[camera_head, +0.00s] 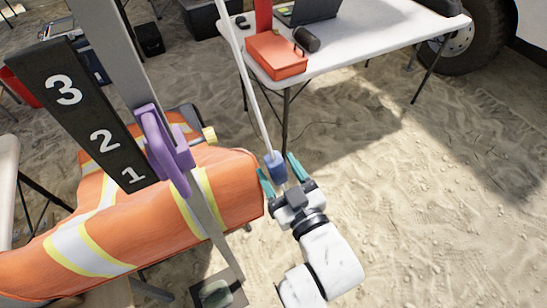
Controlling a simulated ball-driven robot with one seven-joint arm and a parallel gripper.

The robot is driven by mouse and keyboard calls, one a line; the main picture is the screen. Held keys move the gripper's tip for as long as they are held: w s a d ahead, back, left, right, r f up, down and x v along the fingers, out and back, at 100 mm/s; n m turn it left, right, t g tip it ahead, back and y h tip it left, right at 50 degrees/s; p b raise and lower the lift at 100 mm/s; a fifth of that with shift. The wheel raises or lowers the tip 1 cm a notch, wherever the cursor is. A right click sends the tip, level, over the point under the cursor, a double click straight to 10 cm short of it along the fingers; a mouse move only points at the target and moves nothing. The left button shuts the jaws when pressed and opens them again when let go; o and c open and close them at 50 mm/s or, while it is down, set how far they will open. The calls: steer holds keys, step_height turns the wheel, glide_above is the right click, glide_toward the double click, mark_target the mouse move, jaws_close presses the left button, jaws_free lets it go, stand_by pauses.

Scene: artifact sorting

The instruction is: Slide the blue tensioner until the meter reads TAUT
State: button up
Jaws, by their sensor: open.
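The blue tensioner (277,166) is a small blue block on a thin white line (247,75) that slants down from the top of the view. My gripper (276,164) is open, with one teal finger on each side of the blue tensioner. I cannot tell whether either finger touches it. A black board (90,115) with white numbers 3, 2 and 1 stands at the left. A purple piece (163,150) sits on the grey post (118,50) beside the board, near the 1 and 2. No reading of TAUT is visible.
An orange reflective cover (235,180) lies just left of my gripper. A white table (375,45) with an orange-red box (276,56) and a laptop (308,10) stands behind. A vehicle wheel (465,40) is at the upper right. Sandy ground at the right is clear.

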steer(key=shift+x, duration=1.4)
jaws_close()
